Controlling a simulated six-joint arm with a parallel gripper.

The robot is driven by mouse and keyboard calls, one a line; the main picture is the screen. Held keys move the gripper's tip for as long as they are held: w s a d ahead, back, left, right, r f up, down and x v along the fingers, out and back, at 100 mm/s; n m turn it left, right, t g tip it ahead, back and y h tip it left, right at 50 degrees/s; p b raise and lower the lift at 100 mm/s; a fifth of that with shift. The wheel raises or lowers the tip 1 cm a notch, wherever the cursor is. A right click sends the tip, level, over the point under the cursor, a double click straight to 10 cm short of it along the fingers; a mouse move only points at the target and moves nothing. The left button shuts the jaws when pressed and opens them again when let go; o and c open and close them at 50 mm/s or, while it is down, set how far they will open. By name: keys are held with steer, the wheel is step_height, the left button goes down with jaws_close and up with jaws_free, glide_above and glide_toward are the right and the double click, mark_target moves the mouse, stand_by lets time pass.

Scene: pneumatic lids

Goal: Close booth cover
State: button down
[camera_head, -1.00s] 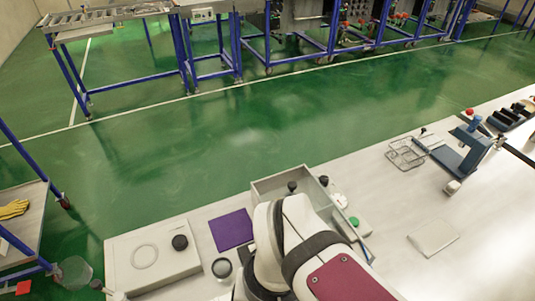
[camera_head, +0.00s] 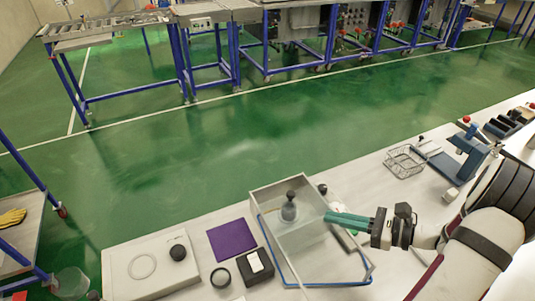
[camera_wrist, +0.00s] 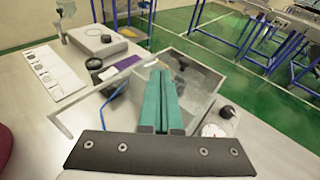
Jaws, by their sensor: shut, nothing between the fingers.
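The booth is a clear-walled box with a pale rim (camera_head: 277,181) on the bench; it also fills the middle of the wrist view. A blue edge or tube (camera_head: 318,284) runs along its near side. I cannot tell the cover apart from the clear walls, nor its exact angle. A grey, dark-topped knob-like part (camera_head: 289,208) shows in the booth. My gripper (camera_head: 330,216) has green fingers, shut and empty, pointing left at the booth's right side. In the wrist view the fingers (camera_wrist: 158,72) lie together in front of the booth; contact cannot be told.
Left of the booth are a black box (camera_head: 255,267), a dark ring (camera_head: 220,277), a purple mat (camera_head: 232,239) and a white case (camera_head: 150,268). A wire basket (camera_head: 405,160) and blue stand (camera_head: 468,150) are behind right. A round dial (camera_wrist: 214,130) is right of my fingers.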

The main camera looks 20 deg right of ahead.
mark_target(304, 207)
steer(key=s+d+f+m+t+h, duration=0.2)
steer(key=d+m, duration=0.1)
steer(key=d, duration=0.2)
steer(key=x, duration=1.4)
steer(key=shift+w+a, duration=0.1)
steer(key=shift+a, duration=0.15)
steer(key=w, duration=0.6)
steer(key=shift+w, duration=0.35)
